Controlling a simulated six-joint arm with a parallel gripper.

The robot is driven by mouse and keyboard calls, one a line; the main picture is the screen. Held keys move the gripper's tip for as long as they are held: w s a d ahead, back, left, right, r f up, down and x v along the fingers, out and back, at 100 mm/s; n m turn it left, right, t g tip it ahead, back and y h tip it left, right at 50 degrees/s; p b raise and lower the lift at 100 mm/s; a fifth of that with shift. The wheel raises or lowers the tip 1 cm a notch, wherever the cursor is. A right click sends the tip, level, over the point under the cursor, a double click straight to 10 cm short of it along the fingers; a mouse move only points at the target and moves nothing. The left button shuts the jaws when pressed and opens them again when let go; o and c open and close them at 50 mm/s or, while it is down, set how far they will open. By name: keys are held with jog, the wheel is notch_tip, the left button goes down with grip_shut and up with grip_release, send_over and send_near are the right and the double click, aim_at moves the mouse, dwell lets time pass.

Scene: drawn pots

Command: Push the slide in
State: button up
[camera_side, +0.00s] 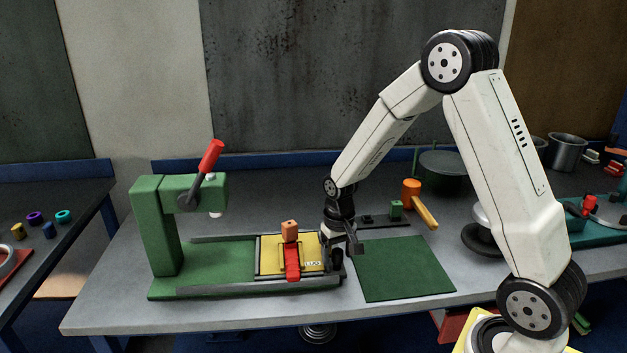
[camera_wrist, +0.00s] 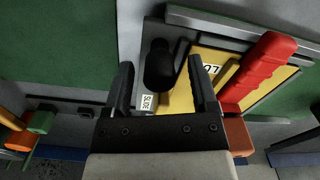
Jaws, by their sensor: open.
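The slide is a yellow plate (camera_side: 270,258) sitting between grey rails on the green press base (camera_side: 215,267), toward the right end of the rails. A red lever (camera_side: 292,262) and an orange block (camera_side: 290,228) are on it. In the wrist view the yellow plate (camera_wrist: 202,62) and red lever (camera_wrist: 258,70) show at the right. A black knob (camera_wrist: 160,65) stands at the slide's near end. My gripper (camera_side: 340,246) is open at that end. In the wrist view my gripper's fingers (camera_wrist: 162,85) lie either side of the knob; whether they touch it I cannot tell.
The green press (camera_side: 158,225) with a red-handled lever (camera_side: 211,156) stands at the left end. A green mat (camera_side: 400,270) lies bare at the right.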

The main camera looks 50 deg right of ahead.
grip_shut()
dwell(1.4)
